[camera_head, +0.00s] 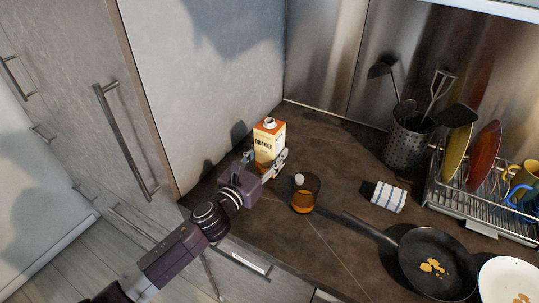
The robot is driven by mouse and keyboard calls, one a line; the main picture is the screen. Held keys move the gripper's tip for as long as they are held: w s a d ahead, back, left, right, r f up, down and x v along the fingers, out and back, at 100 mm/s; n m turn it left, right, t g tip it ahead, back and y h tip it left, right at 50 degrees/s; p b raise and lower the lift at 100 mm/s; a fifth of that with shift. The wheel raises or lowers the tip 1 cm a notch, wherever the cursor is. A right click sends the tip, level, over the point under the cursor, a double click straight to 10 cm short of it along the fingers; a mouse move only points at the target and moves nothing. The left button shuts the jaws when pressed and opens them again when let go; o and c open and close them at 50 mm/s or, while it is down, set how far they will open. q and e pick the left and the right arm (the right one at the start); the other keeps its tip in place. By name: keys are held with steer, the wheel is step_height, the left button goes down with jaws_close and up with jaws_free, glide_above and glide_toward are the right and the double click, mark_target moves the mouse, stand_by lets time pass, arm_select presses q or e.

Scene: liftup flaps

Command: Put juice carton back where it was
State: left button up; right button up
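The juice carton (268,141), orange and white with a white cap and the word ORANGE, is upright at the back left of the dark counter, near the grey wall panel. My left gripper (265,158) comes in from the lower left and is at the carton, with one finger by its left side and the other across its lower right. Whether the fingers press on it cannot be told. The carton's base is partly hidden by the gripper. My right gripper is not in view.
A glass (306,193) with orange liquid stands right of the gripper. Farther right are a folded striped cloth (388,197), a black pan (437,262), a white plate (508,283), a utensil holder (405,143) and a dish rack (480,215). Cabinet doors with handles stand left.

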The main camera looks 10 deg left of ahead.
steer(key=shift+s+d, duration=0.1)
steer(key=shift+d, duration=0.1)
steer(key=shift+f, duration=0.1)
arm_select(q)
steer(key=shift+f, duration=0.2)
steer(key=o, duration=1.5)
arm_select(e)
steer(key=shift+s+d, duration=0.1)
arm_select(q)
steer(key=shift+s, duration=0.15)
steer(key=b+v, duration=0.1)
steer(key=v, duration=0.9)
steer(key=shift+b, duration=0.3)
steer(key=shift+v, duration=0.9)
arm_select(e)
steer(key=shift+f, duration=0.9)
